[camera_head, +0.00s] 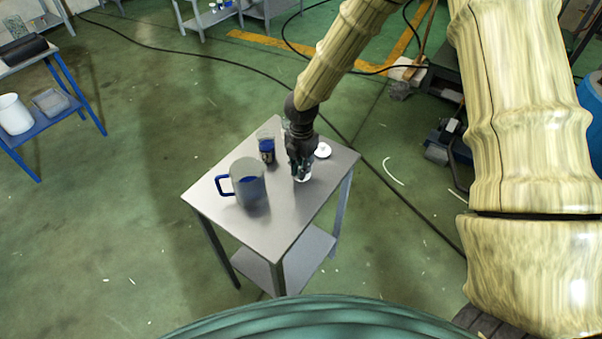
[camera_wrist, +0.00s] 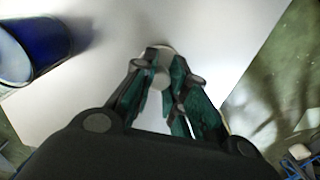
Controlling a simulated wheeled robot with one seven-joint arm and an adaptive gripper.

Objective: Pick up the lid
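A small white lid (camera_head: 303,178) is on the grey metal table, directly under my gripper (camera_head: 301,172). In the wrist view the lid (camera_wrist: 159,50) shows as a pale disc with a knob-like part between my fingertips (camera_wrist: 162,76). The fingers point down and close in on both sides of this knob, with no clear gap seen. The lid's underside and its contact with the table are hidden. Another white round piece (camera_head: 323,150) lies flat on the table, behind and right of my gripper.
A blue vessel (camera_wrist: 30,42) is at left in the wrist view. The table's front is clear.

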